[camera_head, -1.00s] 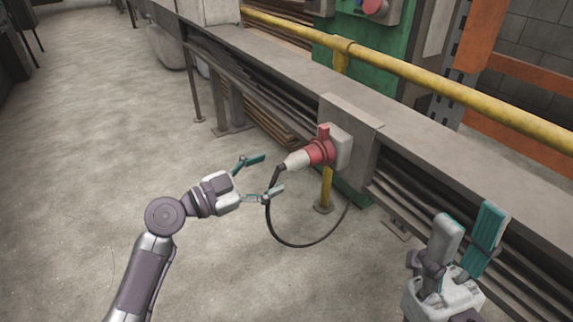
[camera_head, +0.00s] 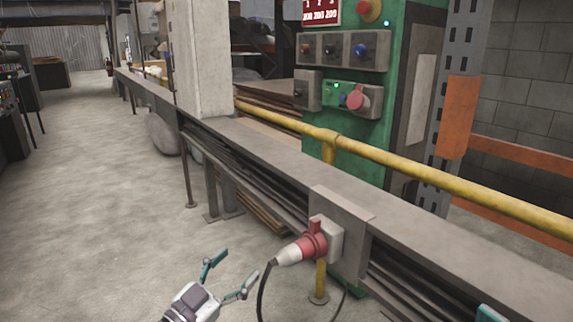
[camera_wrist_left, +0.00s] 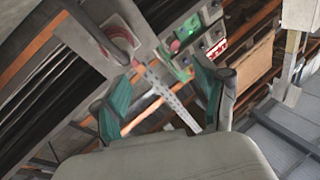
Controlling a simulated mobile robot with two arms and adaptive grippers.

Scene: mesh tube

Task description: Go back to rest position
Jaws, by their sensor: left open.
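A red and white plug (camera_head: 290,252) sits in a grey socket box (camera_head: 333,239) on the side of the long rail, with a black cable (camera_head: 263,292) hanging from its rear. My left gripper (camera_head: 237,266) is open and empty, left of the plug and apart from it. In the left wrist view, the teal fingers of my left gripper (camera_wrist_left: 163,95) are spread with nothing between them, and the red plug (camera_wrist_left: 118,42) shows at the upper left. Only a teal fingertip of my right gripper (camera_head: 490,314) shows at the bottom right edge of the head view.
A long grey rail (camera_head: 262,157) runs diagonally across the view, with a yellow pipe (camera_head: 405,172) behind it. A green control cabinet (camera_head: 345,115) with buttons and a red socket stands beyond. A pale column (camera_head: 200,60) rises at the rail. The floor (camera_head: 90,220) at left is clear.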

